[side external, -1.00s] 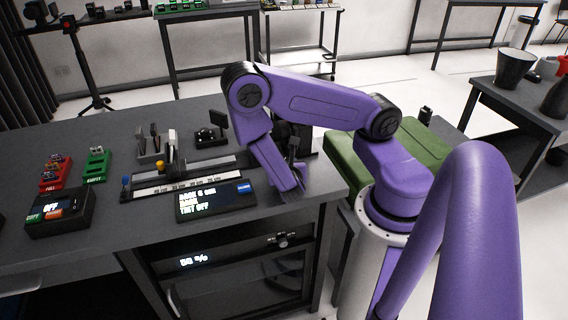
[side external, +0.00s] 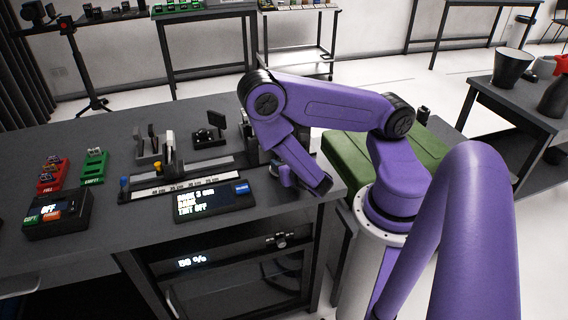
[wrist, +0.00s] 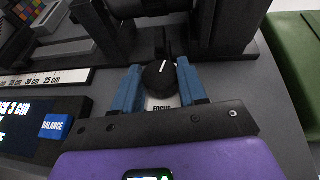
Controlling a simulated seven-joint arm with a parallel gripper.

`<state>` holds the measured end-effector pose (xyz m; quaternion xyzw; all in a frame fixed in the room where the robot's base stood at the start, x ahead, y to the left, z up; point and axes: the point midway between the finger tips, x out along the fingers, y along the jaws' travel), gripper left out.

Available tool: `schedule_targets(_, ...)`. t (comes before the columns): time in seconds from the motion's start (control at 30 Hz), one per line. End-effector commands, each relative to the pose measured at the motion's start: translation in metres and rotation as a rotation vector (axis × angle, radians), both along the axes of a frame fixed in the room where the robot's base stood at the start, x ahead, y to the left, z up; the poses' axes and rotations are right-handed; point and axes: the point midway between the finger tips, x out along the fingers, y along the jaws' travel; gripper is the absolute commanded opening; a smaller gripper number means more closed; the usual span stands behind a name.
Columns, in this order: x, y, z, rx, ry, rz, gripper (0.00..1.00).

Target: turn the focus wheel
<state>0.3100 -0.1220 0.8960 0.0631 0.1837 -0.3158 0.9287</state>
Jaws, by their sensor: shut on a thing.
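The focus wheel (wrist: 159,78) is a round black knob with a white pointer line, seen in the wrist view above a label reading FOCUS. My gripper (wrist: 160,90) has its two blue fingers on either side of the wheel, shut on it. In the side external view my gripper (side external: 285,176) is low over the right end of the table, and the wheel is hidden behind my arm.
A display box (side external: 214,201) with lit text and a blue BALANCE button (wrist: 53,127) stands left of my gripper. A ruled rail (side external: 180,188) with stands lies behind it. A green case (side external: 350,160) is beyond the table's right edge.

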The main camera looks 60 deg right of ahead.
Motion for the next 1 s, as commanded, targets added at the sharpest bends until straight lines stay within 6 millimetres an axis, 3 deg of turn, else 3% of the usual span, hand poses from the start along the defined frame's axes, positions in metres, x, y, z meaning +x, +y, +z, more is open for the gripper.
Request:
schedule_targets(0.03, -0.0002, 0.0004, 0.0, -0.001, 0.002, 0.002, 0.52)
schedule_targets(0.1, -0.0002, 0.0005, 0.0, -0.001, 0.002, 0.002, 0.67)
schedule_targets(0.67, 0.0019, 0.0011, -0.0001, -0.001, 0.003, -0.053, 0.67)
schedule_targets(1.0, 0.0043, 0.0037, 0.0004, 0.003, -0.004, -0.278, 0.67)
